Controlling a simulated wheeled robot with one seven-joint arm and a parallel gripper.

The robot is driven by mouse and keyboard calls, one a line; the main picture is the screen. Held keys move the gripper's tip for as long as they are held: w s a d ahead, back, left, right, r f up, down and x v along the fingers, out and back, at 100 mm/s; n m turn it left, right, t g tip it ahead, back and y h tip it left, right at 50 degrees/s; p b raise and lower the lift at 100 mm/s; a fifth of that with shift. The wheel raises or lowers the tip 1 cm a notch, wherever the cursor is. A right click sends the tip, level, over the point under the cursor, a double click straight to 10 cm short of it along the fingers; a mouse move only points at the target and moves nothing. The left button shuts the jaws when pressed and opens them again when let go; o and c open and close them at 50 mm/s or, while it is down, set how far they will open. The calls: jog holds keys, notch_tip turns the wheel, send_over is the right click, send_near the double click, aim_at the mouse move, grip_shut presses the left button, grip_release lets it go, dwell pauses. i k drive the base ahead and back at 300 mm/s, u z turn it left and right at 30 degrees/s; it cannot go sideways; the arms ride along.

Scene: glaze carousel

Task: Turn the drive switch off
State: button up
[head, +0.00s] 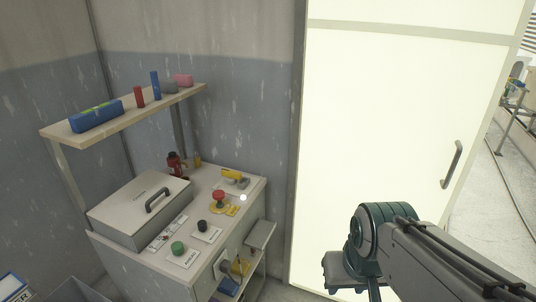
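A control console (150,262) stands against the wall at the left. Its top carries a black knob (202,225) on a white label plate, a green button (178,247), a red mushroom button (219,196) on a yellow base and a yellow-handled lever (232,174). The labels are too small to read, so I cannot tell which control is the drive switch or its position. My arm comes in from the lower right, well to the right of the console and apart from it.
A grey lidded box (125,215) with a handle sits on the console. A wooden shelf (118,120) holding small items overhangs it. A small side shelf (261,235) juts from its right side. A large pale door (385,110) with a dark handle stands behind my arm.

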aim_at(232, 176)
jog(key=z, duration=0.3)
jog(key=i, duration=0.8)
jog(key=u, duration=0.65)
jog(key=i, duration=0.7)
jog(key=u, duration=0.65)
